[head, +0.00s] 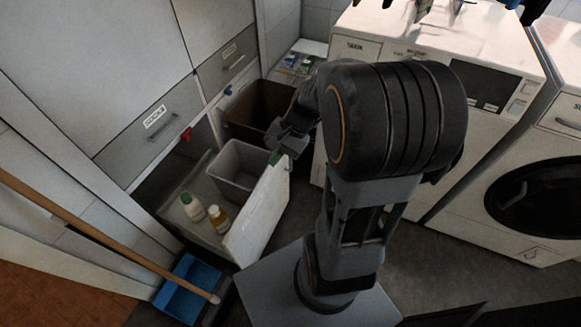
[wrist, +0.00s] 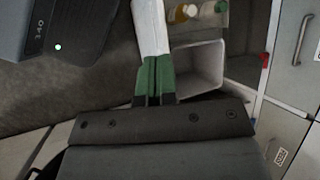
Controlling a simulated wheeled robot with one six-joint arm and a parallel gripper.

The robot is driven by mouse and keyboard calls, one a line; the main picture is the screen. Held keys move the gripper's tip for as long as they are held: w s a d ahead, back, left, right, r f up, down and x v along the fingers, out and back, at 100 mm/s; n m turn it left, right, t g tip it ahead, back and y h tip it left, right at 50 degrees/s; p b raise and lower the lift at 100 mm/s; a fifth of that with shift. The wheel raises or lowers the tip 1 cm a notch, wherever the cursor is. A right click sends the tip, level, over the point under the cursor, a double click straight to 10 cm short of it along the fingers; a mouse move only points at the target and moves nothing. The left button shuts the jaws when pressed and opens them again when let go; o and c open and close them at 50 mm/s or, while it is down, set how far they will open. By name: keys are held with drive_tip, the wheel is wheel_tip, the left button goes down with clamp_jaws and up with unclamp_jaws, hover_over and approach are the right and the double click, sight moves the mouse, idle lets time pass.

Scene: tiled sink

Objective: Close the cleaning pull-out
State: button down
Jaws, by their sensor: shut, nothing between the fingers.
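The cleaning pull-out (head: 262,212) stands open, its white front panel out from the cabinet. Inside are a grey bin (head: 238,168), a white bottle with a green cap (head: 192,207) and a yellow bottle (head: 218,219). My gripper (head: 277,158) is at the far end of the front panel's top edge. In the wrist view its green fingertips (wrist: 154,72) are together and empty, in line with the panel's white edge (wrist: 149,28). I cannot tell whether they touch it. The grey bin also shows in the wrist view (wrist: 197,68), beside the fingers.
A brown bin (head: 258,106) stands behind the grey bin. A wooden pole (head: 105,235) slants over a blue container (head: 183,288) at the lower left, near the pull-out's front. White washing machines (head: 480,110) stand to the right.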

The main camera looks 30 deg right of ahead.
drive_tip(key=w+d+f+m+t+y+b, duration=0.25)
drive_tip(key=d+f+m+t+b, duration=0.45)
drive_tip(key=d+f+m, duration=0.5)
drive_tip(key=w+d+f+m+t+y+b, duration=0.1)
drive_tip(key=w+d+f+m+t+b, duration=0.5)
drive_tip(key=f, duration=0.9)
drive_tip(key=w+a+m+t+b, duration=0.1)
drive_tip(key=w+a+b, duration=0.1)
drive_tip(key=w+a, duration=0.3)
drive_tip(key=w, duration=0.4)
drive_tip(key=shift+t+b, duration=0.3)
drive_tip(key=shift+b, duration=0.1)
drive_tip(key=shift+f, duration=0.1)
